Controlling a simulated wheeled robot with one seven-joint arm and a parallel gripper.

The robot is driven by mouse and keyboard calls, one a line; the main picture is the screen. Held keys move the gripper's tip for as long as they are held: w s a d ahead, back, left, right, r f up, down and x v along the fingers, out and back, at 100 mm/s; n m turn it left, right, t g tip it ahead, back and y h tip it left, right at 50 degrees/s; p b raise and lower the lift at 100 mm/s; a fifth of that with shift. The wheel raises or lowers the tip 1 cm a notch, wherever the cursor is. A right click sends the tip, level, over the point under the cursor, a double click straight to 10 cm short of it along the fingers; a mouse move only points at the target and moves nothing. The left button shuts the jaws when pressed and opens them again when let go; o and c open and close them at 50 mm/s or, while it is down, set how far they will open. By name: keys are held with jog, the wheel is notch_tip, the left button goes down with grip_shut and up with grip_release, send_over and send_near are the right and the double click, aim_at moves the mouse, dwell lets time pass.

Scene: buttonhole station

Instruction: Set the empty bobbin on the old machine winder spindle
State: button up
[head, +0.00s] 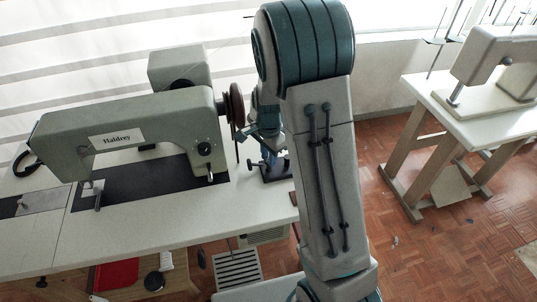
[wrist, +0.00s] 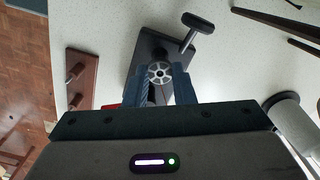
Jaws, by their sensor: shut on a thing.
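The empty bobbin (wrist: 159,73), a small pale spoked disc, sits between my gripper's fingertips (wrist: 161,82) in the wrist view. My gripper is shut on it, one blue finger on each side. The winder's dark base plate (wrist: 172,46) with a black-knobbed lever (wrist: 197,28) lies under and just beyond the bobbin. In the head view, the winder base (head: 277,172) stands on the table right of the grey machine (head: 150,125), with my gripper above it. The spindle is hidden, so I cannot tell whether the bobbin touches it.
A brown wooden block with pegs (wrist: 81,78) lies near the table edge. The handwheel (head: 233,104) is close to my gripper on the left. A second machine (head: 500,65) stands on a separate table at right. Bare white tabletop (head: 150,225) lies in front of the old machine.

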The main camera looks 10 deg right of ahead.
jog(key=shift+f, duration=0.25)
jog(key=o, duration=1)
notch_tip(320, 180, up, 14)
jog(key=shift+f, duration=0.1)
jog(key=s+r+n+t, duration=0.1)
jog(key=s+n, duration=0.3)
jog(key=s, duration=0.3)
jog(key=s+r+n+t, duration=0.1)
jog(key=s+n, duration=0.3)
jog(key=s, duration=0.3)
jog(key=s+r+n+t, duration=0.1)
jog(key=s+n, duration=0.4)
jog(key=s, duration=0.2)
jog(key=shift+r, duration=0.15)
